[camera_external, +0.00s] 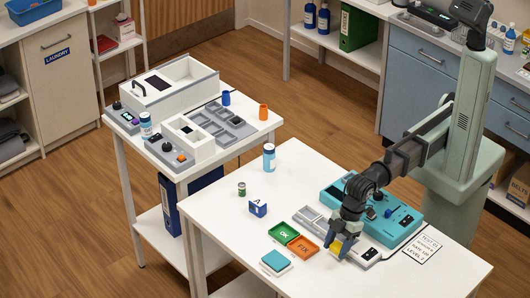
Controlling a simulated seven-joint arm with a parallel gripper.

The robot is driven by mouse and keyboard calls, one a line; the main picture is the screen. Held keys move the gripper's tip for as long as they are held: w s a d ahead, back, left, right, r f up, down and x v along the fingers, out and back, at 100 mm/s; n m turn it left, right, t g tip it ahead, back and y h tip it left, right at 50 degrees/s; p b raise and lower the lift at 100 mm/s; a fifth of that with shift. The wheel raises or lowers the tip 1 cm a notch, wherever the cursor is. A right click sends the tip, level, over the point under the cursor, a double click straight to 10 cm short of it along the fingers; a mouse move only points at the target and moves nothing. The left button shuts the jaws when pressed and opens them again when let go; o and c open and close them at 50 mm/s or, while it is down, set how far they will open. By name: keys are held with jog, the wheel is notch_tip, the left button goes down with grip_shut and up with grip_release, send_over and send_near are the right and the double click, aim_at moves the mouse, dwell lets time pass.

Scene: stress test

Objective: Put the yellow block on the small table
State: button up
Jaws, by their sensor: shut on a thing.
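The yellow block (336,246) is small and partly covered by the fingers. My gripper (335,241) points down and is shut on it, low over the right part of the front white table (225,215). The block is at the left end of a grey device (368,254); I cannot tell whether it touches anything below. The small table (258,125) seems to be the white one at the back left, with several things on it.
Near my gripper are a teal device (372,212), a green OK tray (284,233), an orange FIX tray (303,247) and a teal pad (276,261). A bottle (269,157), a can (242,189) and a blue-white block (258,209) stand left.

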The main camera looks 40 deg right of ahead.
aim_at(336, 247)
notch_tip(336, 247, up, 8)
jog(key=shift+c, duration=0.8)
jog(key=shift+a, duration=0.1)
